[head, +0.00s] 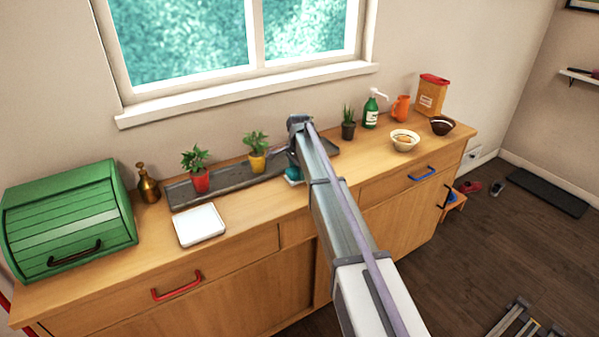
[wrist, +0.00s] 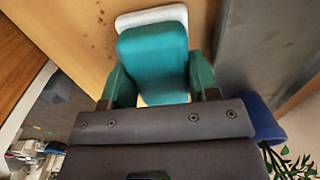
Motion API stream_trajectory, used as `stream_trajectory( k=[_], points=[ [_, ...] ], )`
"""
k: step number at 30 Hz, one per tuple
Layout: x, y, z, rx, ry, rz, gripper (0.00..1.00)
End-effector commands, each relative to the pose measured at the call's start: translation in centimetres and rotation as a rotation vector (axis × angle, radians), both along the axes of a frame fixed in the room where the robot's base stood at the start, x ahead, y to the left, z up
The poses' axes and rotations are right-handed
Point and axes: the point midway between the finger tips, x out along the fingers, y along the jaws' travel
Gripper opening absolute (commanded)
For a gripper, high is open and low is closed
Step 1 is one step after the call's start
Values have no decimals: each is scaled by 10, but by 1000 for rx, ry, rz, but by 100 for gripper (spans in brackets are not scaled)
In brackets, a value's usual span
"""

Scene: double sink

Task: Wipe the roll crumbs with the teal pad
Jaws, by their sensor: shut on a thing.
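The teal pad (wrist: 153,62) is between the two dark green fingers of my gripper (wrist: 162,82) in the wrist view, and the gripper is shut on it. A white dish or holder (wrist: 155,15) shows just past the pad's far edge; I cannot tell whether the pad touches it. In the head view the teal pad (head: 293,173) is a small patch low over the counter, with white at its foot, mostly hidden by my arm. Small dark specks, likely the roll crumbs (wrist: 101,17), lie on the wood left of the white dish.
A long grey tray (head: 225,183) with potted plants runs along the counter behind the pad. A white square plate (head: 200,224) and a green bread box (head: 70,220) stand to the left. A cream bowl (head: 404,141) stands to the right. The counter's front edge is close.

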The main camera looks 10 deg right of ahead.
Motion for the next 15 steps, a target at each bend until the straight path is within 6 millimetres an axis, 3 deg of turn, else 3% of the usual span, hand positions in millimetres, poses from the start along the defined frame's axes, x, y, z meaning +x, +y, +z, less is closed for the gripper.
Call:
stream_trajectory(
  k=[9, 15],
  points=[
    [6, -18, -3, -1, 0, 0, 36],
    [-9, -23, -2, -2, 0, -2, 36]
  ],
)
